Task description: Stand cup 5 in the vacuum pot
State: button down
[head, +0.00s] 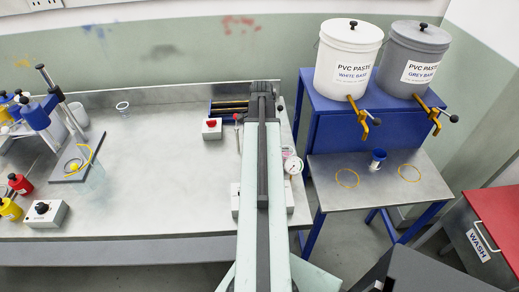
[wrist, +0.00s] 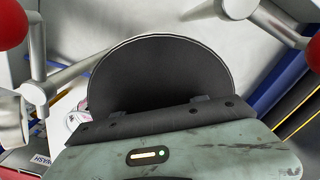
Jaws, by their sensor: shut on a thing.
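My gripper (wrist: 160,122) shows in the wrist view as a dark bolted front on a pale green body; its fingertips are hidden. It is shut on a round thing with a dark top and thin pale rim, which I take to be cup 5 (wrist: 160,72). In the head view my arm hides the held cup. A round gauge (head: 292,165) shows just right of my arm, by what seems to be the vacuum pot, mostly hidden behind the arm. The gauge also shows at the left in the wrist view (wrist: 76,118).
A small pale cup (head: 122,107) stands at the bench's back. A red-knobbed box (head: 211,128) is left of my arm. The bench's middle (head: 160,160) is clear. Red-knobbed metal arms flank the wrist view.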

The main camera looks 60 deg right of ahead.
jog(key=shift+r, duration=0.1)
jog(key=c, duration=0.6)
grip_release()
notch_tip(320, 180, up, 12)
jog(key=p, duration=1.2)
